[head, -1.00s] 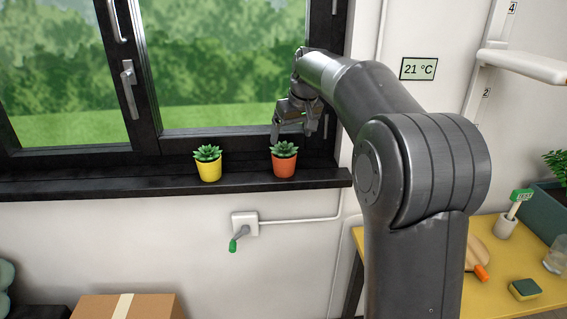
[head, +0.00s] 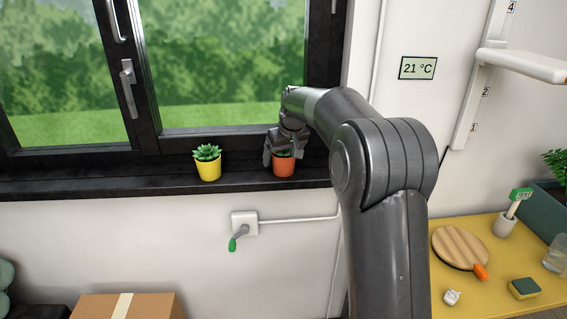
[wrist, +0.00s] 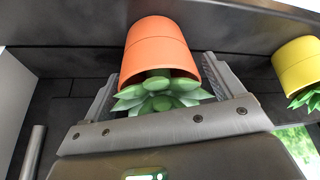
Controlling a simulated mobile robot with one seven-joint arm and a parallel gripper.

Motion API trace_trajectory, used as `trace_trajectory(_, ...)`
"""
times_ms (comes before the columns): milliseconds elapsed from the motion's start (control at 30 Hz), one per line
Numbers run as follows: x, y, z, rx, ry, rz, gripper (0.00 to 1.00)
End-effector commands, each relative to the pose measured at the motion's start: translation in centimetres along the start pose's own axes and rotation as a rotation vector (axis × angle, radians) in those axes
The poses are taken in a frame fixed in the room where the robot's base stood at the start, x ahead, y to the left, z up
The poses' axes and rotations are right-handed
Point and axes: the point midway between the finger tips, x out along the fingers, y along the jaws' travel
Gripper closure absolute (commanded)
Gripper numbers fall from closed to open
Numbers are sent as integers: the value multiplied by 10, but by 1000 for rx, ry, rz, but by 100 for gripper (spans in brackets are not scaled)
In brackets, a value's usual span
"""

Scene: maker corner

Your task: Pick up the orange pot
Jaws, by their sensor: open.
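The orange pot (head: 284,168) stands upright on the dark window sill and holds a green succulent. My gripper (head: 283,158) is over it from above, and it hides most of the plant in the head view. In the wrist view the orange pot (wrist: 160,45) lies between the two open fingers, one on each side of the plant and the pot's rim. The jaws are open, with no clear contact on the pot.
A yellow pot (head: 209,170) with a succulent stands to the left on the same sill (head: 120,188); it also shows in the wrist view (wrist: 298,64). The window frame (head: 150,140) is close behind. A yellow table (head: 490,290) stands at the lower right.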

Motion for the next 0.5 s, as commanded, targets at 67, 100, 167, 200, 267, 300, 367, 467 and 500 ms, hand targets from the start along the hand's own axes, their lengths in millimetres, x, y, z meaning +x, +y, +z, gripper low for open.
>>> trace_trajectory(67,4,0,0,0,1,0,13)
trace_trajectory(100,5,0,0,0,2,0,13)
trace_trajectory(167,4,0,0,0,2,0,13)
trace_trajectory(200,4,0,0,0,2,0,13)
trace_trajectory(267,4,0,0,0,2,0,15)
trace_trajectory(300,4,0,0,0,2,0,18)
trace_trajectory(367,4,0,0,0,2,0,23)
trace_trajectory(467,4,0,0,0,2,0,31)
trace_trajectory(500,4,0,0,0,2,0,35)
